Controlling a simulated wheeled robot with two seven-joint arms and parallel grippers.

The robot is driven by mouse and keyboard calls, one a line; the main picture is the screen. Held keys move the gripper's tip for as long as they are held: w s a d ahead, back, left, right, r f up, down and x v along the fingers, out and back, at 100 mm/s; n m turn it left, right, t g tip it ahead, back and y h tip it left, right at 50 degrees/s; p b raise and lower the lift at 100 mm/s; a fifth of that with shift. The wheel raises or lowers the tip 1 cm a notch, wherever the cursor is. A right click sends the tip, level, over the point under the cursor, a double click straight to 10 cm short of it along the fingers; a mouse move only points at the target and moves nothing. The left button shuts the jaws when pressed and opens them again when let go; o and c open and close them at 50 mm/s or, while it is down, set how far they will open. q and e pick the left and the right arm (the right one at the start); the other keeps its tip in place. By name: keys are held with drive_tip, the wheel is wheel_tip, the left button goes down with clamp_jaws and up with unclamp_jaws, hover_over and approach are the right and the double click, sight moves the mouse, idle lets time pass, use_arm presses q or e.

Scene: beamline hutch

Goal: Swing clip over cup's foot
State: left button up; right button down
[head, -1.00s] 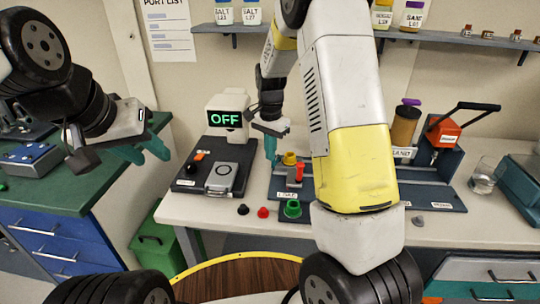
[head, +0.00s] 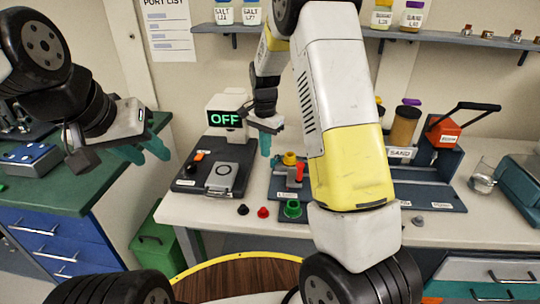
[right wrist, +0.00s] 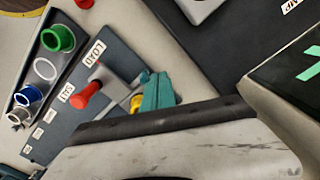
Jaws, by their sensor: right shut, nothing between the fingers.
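The yellow cup (head: 289,158) stands at the back of the dark load board, on the left side. A red-handled clip (head: 300,172) is just in front and to the right of it. In the right wrist view the red handle (right wrist: 88,93) points away from the yellow cup (right wrist: 136,103), which is mostly hidden by my fingers. I cannot tell whether the clip covers the cup's foot. My right gripper (head: 265,144) is shut and empty, left of the cup and apart from the handle. My left gripper (head: 145,152) is open and empty, far left.
A black case (head: 213,173) and the OFF display (head: 224,118) stand left. Black and red knobs (head: 263,212) lie on the table front. My right arm hides the board's middle.

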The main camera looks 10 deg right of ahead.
idle(0.3)
drive_tip(key=shift+w+a, duration=0.15)
drive_tip(key=shift+w, duration=0.5)
drive_tip(key=shift+w, duration=0.1)
